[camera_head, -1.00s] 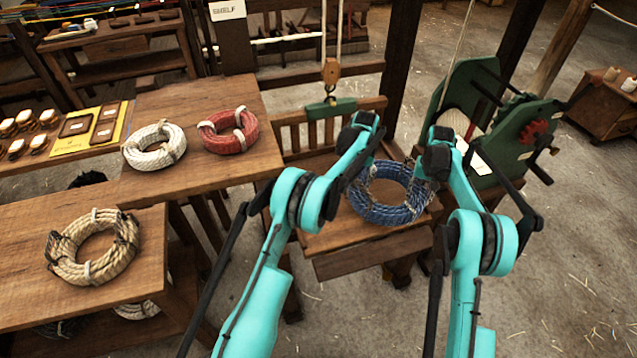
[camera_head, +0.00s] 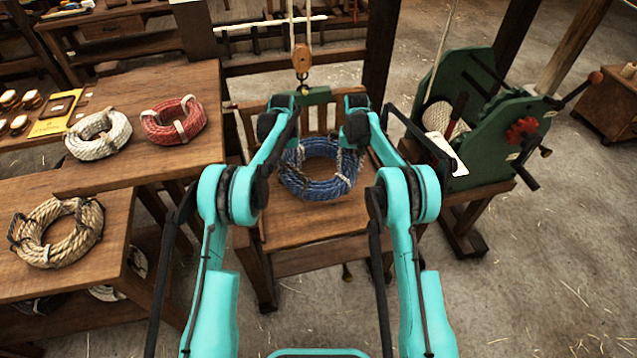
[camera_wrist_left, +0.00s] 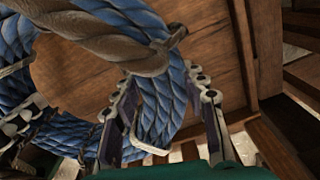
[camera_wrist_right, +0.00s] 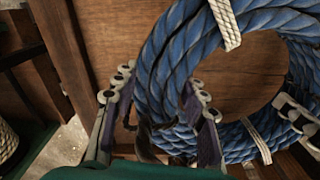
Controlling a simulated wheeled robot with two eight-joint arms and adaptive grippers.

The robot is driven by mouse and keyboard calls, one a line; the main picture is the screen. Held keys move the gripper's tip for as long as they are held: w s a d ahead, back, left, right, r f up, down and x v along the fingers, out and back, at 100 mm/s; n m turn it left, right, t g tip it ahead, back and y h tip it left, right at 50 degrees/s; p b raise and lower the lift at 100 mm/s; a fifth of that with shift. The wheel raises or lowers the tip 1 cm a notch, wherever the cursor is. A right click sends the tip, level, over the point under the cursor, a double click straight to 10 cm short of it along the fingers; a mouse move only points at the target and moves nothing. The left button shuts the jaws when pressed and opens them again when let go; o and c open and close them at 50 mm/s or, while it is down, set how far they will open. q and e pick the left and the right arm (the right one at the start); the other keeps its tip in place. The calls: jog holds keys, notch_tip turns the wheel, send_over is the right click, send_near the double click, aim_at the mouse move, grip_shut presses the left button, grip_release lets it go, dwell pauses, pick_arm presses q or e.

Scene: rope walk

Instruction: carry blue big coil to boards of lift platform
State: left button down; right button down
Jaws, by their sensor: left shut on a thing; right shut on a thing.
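The blue big coil (camera_head: 318,188) is a thick blue rope ring with pale ties. It lies level over the wooden boards of the lift platform (camera_head: 290,231); I cannot tell whether it touches them. My left gripper (camera_head: 283,135) is shut on the coil's left side, and its fingers straddle the rope in the left wrist view (camera_wrist_left: 168,110). My right gripper (camera_head: 354,140) is shut on the coil's right side, with its fingers straddling the rope in the right wrist view (camera_wrist_right: 160,108). Bare board shows through the ring. My wrists hide parts of the coil's far side.
A pulley block (camera_head: 302,58) and green bar (camera_head: 318,95) hang behind the coil. A green machine (camera_head: 490,125) stands close on the right. Tables on the left hold a white coil (camera_head: 97,136), a red coil (camera_head: 173,122) and a tan coil (camera_head: 57,232).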

pick_arm(q)
jog(key=shift+f, duration=0.1)
pick_arm(e)
jog(key=shift+f, duration=0.1)
